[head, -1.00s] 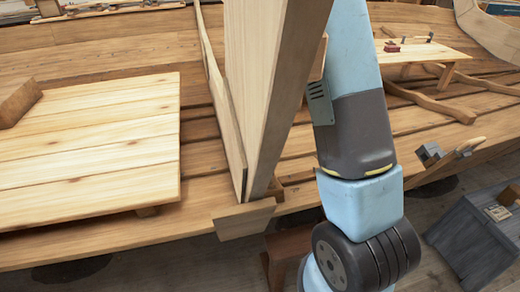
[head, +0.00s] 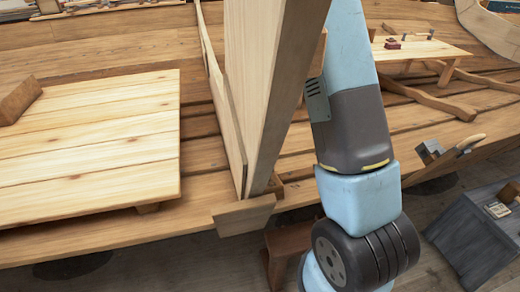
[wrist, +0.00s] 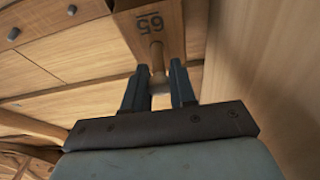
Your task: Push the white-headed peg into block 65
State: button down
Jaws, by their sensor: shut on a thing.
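In the wrist view block 65 (wrist: 152,25) is a brown wooden block at the top, its number upside down. A light wooden peg (wrist: 158,76) stands between the two dark fingers of my gripper (wrist: 158,66), its far end at the block's lower face. A pale patch shows at its near end, low between the fingers; I cannot tell clearly whether this is the white head. My gripper is shut on the peg. How deep the peg sits is not clear. In the head view the gripper, peg and block are out of sight.
A tall timber (head: 255,85) stands left of my arm in the head view. A plank platform (head: 95,140) lies at left, a low bench (head: 425,50) at upper right and a grey chest (head: 475,245) at lower right. A wooden wall (wrist: 260,75) rises close on the gripper's right.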

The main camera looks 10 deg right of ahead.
jog(key=c, duration=0.8)
grip_release()
jog(key=shift+c, duration=0.2)
notch_tip(320, 180, up, 8)
jog(key=w, duration=0.2)
jog(key=shift+w+f, duration=0.15)
jog(key=shift+f, duration=0.05)
